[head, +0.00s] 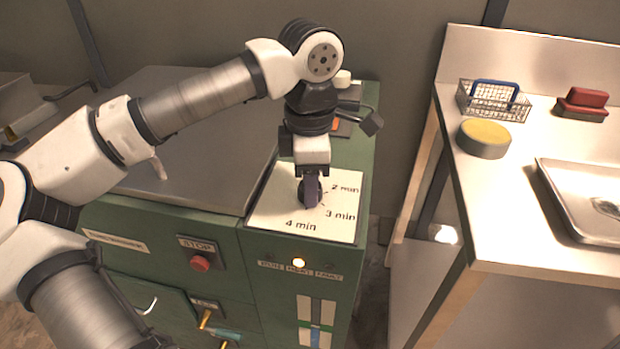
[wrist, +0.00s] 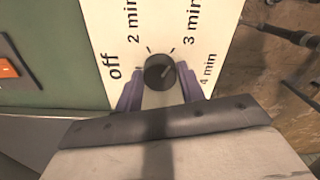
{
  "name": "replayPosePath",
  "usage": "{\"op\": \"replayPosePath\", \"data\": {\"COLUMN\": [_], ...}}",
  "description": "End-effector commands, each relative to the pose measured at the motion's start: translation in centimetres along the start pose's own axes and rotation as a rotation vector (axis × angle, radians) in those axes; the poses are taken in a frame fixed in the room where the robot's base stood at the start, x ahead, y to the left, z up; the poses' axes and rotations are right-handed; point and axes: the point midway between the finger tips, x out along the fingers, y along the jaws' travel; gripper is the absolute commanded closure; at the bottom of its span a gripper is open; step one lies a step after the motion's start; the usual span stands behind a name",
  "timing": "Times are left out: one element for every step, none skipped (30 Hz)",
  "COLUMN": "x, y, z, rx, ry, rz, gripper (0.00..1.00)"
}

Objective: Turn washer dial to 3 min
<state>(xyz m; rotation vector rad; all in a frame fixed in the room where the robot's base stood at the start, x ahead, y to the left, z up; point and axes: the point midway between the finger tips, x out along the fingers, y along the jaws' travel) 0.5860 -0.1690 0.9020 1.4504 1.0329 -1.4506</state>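The washer dial (wrist: 159,72) is a round black knob on a white panel (wrist: 225,12) lettered off, 2 min, 3 min and 4 min. A thin light mark on the knob seems to point up and right in the wrist view, toward the 3 min side; its exact setting is too small to tell. My gripper (wrist: 160,80) has its two purple fingers on either side of the knob, open, with narrow gaps seeming to show beside it. In the head view, my gripper (head: 311,190) points down at the panel and its fingers mostly hide the dial; off is hidden.
An orange switch (wrist: 9,68) shows in the wrist view. A metal table at right holds a wire basket (head: 493,101), a yellow-topped round tin (head: 484,138) and a tray (head: 545,180).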

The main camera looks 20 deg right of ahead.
Motion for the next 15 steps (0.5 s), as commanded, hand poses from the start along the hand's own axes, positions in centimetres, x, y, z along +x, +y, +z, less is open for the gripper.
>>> {"op": "replayPosePath", "data": {"x": [0.01,0.01,0.01,0.01,0.01,0.01,0.01,0.01,0.00,0.00,0.00,-0.05,-0.14,-0.29,-0.59], "y": [-0.01,-0.01,-0.01,-0.01,-0.01,0.00,0.00,0.00,0.00,0.00,0.00,0.01,0.01,0.02,0.02], "z": [0.01,0.01,0.01,0.01,0.01,0.00,0.00,0.00,0.00,0.00,0.00,0.00,0.00,0.00,0.00], "rx": [0.000,0.000,0.000,0.000,0.000,0.000,0.000,-0.001,-0.001,-0.001,-0.001,-0.001,-0.001,-0.001,-0.001], "ry": [0.000,0.000,0.000,0.000,0.000,0.000,0.000,0.000,0.000,0.000,0.000,0.000,0.000,0.000,0.000], "rz": [0.000,0.000,0.000,0.000,0.000,0.000,0.000,0.000,0.000,0.000,0.000,0.000,0.000,0.001,0.001], "gripper": [0.54,0.50,0.45,0.41,0.41,0.41,0.41,0.41,0.41,0.41,0.41,0.41,0.41,0.41,0.41]}}
